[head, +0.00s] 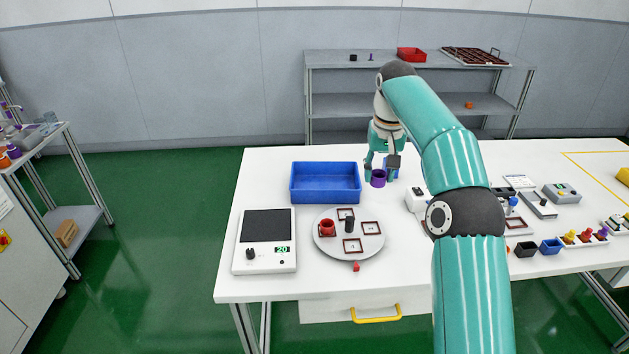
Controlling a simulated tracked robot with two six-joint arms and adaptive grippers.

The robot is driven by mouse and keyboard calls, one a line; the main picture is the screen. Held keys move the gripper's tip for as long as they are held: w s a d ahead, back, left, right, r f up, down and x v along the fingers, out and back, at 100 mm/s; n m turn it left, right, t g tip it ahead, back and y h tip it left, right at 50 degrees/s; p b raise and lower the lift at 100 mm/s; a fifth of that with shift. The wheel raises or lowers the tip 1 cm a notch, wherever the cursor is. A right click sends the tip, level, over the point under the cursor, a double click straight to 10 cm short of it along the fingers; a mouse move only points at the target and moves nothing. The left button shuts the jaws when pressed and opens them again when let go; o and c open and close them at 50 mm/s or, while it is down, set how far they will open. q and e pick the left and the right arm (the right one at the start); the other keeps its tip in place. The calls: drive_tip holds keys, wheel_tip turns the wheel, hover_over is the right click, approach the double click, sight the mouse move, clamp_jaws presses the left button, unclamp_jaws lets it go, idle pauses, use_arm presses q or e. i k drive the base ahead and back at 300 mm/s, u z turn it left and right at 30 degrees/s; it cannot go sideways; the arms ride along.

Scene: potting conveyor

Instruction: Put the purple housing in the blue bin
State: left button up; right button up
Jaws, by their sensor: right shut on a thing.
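The purple housing (378,178) is a small round open cup near the back of the white table. My right gripper (381,172) is shut on it, with fingers around its sides. I cannot tell whether the housing touches the table. The blue bin (325,198) is an open rectangular box on the table, just left of my right gripper, and appears empty. My left gripper is not in view.
A white scale (265,265) stands front left, beside a round grey turntable (366,245) carrying a red housing (327,228) and square frames. A blue item (391,168) is partly hidden behind my right gripper. Small parts and instruments crowd the right side.

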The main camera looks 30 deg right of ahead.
sight(309, 187)
drive_tip(key=i, duration=1)
drive_tip(key=u, duration=0.1)
